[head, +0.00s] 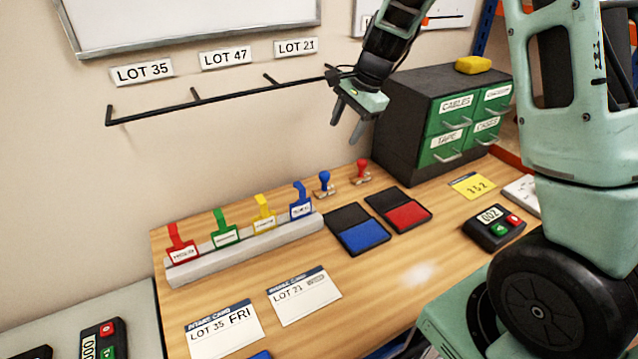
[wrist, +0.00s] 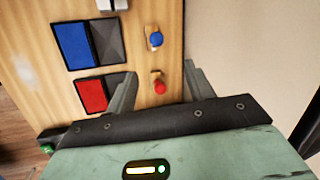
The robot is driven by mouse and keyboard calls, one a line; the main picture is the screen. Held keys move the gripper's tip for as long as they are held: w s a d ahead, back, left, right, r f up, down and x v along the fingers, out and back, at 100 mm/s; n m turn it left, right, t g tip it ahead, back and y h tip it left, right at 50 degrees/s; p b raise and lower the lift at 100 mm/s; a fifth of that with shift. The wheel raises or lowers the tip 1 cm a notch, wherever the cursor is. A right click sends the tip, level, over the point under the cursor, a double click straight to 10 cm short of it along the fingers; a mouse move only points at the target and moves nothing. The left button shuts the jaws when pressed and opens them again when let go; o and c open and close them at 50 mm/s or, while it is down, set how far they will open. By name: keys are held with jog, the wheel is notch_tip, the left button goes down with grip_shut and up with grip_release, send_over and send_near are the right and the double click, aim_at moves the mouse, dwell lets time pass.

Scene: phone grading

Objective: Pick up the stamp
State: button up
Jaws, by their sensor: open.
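Two stamps stand upright on the wooden table near the wall. The blue-handled stamp (head: 324,182) is on the left and the red-handled stamp (head: 361,172) is to its right. My gripper (head: 347,128) is open and empty, in the air above the back of the table. In the wrist view the red stamp (wrist: 159,86) shows between the two fingers of my gripper (wrist: 160,85), further off below them. The blue stamp (wrist: 155,39) shows beyond the fingertips. Neither finger appears to touch a stamp.
An open blue ink pad (head: 366,238) and a red ink pad (head: 408,214) lie in front of the stamps. A rack (head: 245,250) with coloured tags is at left. A dark drawer cabinet (head: 398,130) stands close at right. A black rail (head: 230,91) runs along the wall.

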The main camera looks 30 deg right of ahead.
jog(key=p, duration=0.1)
send_over(326, 172)
jog(key=s+d, duration=0.1)
notch_tip(326, 172, down, 9)
jog(key=x, duration=0.1)
jog(key=p+x, duration=0.1)
jog(key=x, duration=0.2)
jog(key=shift+s+d, duration=0.1)
jog(key=shift+s, duration=0.2)
jog(key=shift+w+f, duration=0.15)
jog(key=shift+f, duration=0.4)
grip_shut()
